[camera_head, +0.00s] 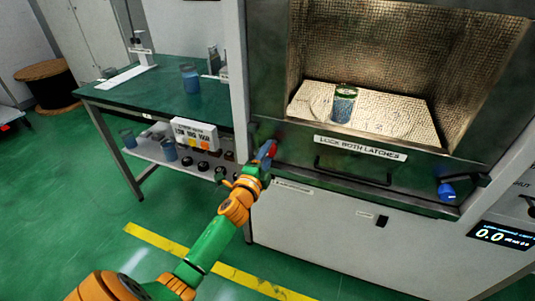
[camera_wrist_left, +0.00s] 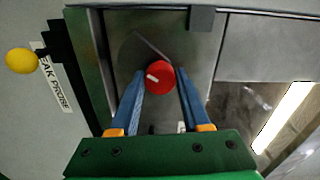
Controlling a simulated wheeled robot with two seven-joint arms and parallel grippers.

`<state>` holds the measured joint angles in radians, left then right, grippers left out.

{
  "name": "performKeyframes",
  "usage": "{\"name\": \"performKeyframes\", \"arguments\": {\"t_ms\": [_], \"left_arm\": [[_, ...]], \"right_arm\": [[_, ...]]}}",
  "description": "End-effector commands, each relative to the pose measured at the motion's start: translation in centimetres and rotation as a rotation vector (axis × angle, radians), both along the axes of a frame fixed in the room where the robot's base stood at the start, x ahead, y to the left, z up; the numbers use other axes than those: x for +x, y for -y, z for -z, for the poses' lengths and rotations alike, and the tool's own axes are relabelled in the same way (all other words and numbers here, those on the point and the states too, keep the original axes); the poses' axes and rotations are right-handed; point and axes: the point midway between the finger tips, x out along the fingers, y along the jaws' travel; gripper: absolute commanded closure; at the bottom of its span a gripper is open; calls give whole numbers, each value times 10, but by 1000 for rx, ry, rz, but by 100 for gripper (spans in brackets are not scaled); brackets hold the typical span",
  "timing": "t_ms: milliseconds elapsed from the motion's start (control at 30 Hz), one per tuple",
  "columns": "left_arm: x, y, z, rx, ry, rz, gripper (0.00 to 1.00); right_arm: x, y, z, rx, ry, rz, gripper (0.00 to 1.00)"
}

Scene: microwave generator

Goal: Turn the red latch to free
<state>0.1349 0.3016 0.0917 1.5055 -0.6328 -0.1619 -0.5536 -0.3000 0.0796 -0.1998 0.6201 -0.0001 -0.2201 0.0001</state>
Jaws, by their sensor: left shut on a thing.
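The red latch (camera_head: 271,148) is at the left end of the lower front edge of the open microwave chamber (camera_head: 370,160). In the left wrist view it is a round red knob (camera_wrist_left: 160,78) with a pale mark on its face. My left gripper (camera_head: 264,156) reaches it from below. Its two blue fingers (camera_wrist_left: 162,95) stand on either side of the knob and are shut on it. The gripper partly hides the latch in the head view. A blue latch (camera_head: 447,191) is at the right end of the same edge. My right gripper is not in view.
A label reading "LOCK BOTH LATCHES" (camera_head: 360,148) and a dark handle bar (camera_head: 352,172) lie right of the red latch. A jar (camera_head: 343,104) stands inside the chamber. A green-topped table (camera_head: 160,90) is at left. A yellow ball (camera_wrist_left: 21,61) shows in the wrist view.

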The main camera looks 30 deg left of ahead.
Motion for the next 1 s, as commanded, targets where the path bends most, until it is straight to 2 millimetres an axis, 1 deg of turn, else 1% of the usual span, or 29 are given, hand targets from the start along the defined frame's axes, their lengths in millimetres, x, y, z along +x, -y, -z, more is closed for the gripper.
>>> {"name": "performKeyframes", "arguments": {"t_ms": [300,700,733,767,800,833,1000], "left_arm": [[0,0,0,-63,15,0,100],[0,0,0,-68,16,0,100],[0,0,0,-68,16,0,50],[0,0,0,-68,16,0,42],[0,0,0,-68,16,0,32],[0,0,0,-67,16,0,24],[0,0,0,-66,16,0,23]], "right_arm": [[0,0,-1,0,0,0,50],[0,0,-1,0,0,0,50],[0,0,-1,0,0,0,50],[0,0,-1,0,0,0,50],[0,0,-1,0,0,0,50],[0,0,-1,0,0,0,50],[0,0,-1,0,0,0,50]]}}
